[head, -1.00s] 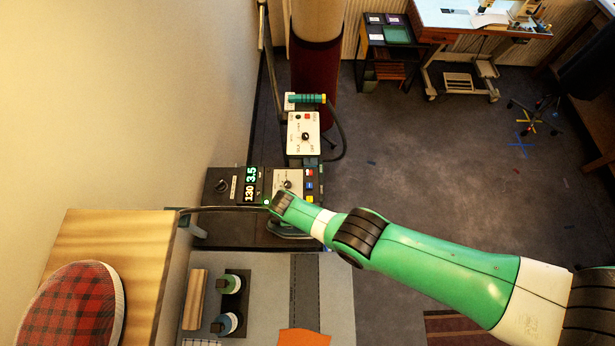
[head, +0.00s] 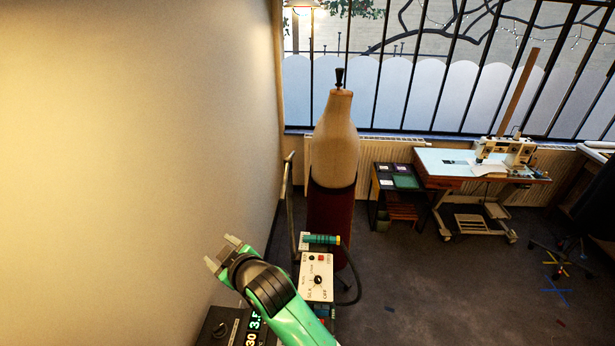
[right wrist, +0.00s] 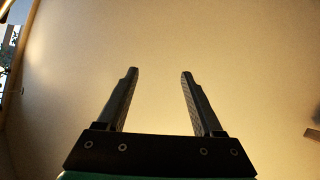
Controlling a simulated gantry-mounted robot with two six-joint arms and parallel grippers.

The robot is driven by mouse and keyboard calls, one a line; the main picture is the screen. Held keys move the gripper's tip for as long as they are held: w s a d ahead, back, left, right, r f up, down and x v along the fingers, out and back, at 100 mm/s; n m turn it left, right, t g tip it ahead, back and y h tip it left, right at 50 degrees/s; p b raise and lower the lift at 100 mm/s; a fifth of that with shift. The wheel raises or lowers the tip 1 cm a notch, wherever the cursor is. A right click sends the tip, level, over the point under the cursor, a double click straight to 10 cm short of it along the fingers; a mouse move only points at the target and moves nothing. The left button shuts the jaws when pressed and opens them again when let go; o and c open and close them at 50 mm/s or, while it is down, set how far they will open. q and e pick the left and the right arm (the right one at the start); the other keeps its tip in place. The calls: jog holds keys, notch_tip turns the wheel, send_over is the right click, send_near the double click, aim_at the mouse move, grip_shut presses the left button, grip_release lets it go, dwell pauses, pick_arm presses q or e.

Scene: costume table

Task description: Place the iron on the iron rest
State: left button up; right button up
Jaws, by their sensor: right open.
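My right gripper (head: 222,254) is raised in front of the bare wall, with its two fingers apart and nothing between them. In the right wrist view the gripper (right wrist: 158,100) also shows open and empty, facing the plain wall. No iron can be made out in the head view or the right wrist view, and I cannot make out an iron rest in either. My left gripper is in neither view.
A white control box (head: 316,276) with a knob and a teal-handled tool (head: 322,239) stands right of my arm. A dark unit with lit digits (head: 226,326) is at the bottom. A dress form (head: 334,140) stands behind. The floor (head: 420,270) at right is mostly open.

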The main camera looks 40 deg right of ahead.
jog(key=s+d+r+m+t, duration=0.1)
jog(key=s+r+t, duration=0.2)
jog(key=r, duration=0.7)
jog(key=s+r+m+t, duration=0.1)
jog(key=s+r+t, duration=0.25)
jog(key=r, duration=0.65)
jog(key=s+d+r+m+t, duration=0.1)
jog(key=s+r+t, duration=0.15)
jog(key=r, duration=0.75)
jog(key=s+r+t, duration=0.2)
jog(key=s+r, duration=0.4)
jog(key=s, duration=0.2)
jog(key=s+d+r+t+y, duration=0.1)
jog(key=s+r+t, duration=0.2)
jog(key=s+r, duration=0.3)
jog(key=s, duration=0.3)
jog(key=shift+s+d+r+m+y, duration=0.2)
jog(key=shift+r+m+y, duration=0.1)
jog(key=shift+m, duration=0.1)
